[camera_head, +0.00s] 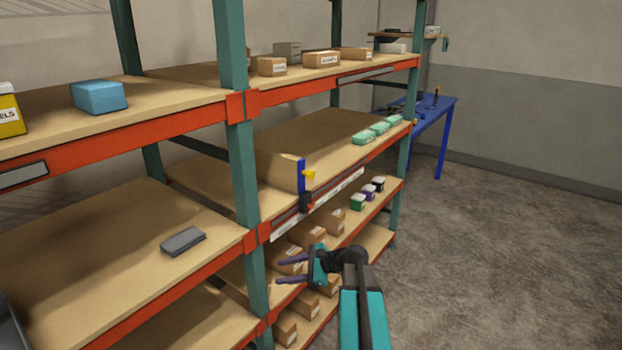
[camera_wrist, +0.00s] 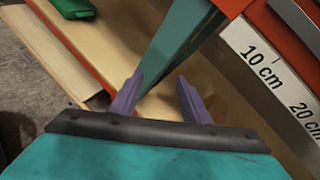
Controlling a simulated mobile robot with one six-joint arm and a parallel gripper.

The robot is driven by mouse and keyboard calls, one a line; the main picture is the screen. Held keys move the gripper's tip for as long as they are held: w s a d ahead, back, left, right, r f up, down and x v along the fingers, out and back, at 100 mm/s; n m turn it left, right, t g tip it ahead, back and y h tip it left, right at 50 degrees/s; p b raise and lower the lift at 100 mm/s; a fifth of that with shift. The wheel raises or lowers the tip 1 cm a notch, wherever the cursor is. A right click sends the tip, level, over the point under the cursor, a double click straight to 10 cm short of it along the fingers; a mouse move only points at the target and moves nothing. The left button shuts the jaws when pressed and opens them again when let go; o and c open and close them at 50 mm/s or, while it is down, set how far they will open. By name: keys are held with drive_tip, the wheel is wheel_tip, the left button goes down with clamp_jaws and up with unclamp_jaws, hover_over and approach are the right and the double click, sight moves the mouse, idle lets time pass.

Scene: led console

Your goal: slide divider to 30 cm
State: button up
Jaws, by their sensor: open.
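The wrist view shows the strip (camera_wrist: 262,55) at the right, marked 10 cm and 20 cm; the divider is not seen there. My gripper (camera_head: 281,272) is open and empty, below and apart from the divider, in front of the lower shelves. Its purple fingers (camera_wrist: 158,98) are spread near a teal post.
The teal post (camera_head: 243,180) separates the two bays. Small green boxes (camera_head: 378,131) sit at the far end of the divider's shelf. Several cartons (camera_head: 313,235) fill the shelf below. A grey box (camera_head: 183,241) lies in the left bay. The floor (camera_head: 480,250) at right is clear.

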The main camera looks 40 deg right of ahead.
drive_tip(key=s+d+r+m+t+h+p, duration=0.15)
drive_tip(key=d+r+m+t, duration=0.25)
drive_tip(key=d+r, duration=1.05)
drive_tip(key=m+t+p, duration=0.1)
drive_tip(key=m+t, duration=0.2)
approach(313, 176)
drive_tip(key=s, duration=0.3)
drive_tip(key=shift+s+d+r+h, duration=0.1)
drive_tip(key=shift+d+r+h, duration=0.2)
drive_tip(key=shift+h, duration=0.15)
drive_tip(key=shift+a, duration=0.1)
drive_tip(key=p+x, duration=0.3)
drive_tip(key=x, duration=1.1)
drive_tip(key=shift+f+p, duration=0.15)
drive_tip(key=shift+p, duration=0.2)
clamp_jaws()
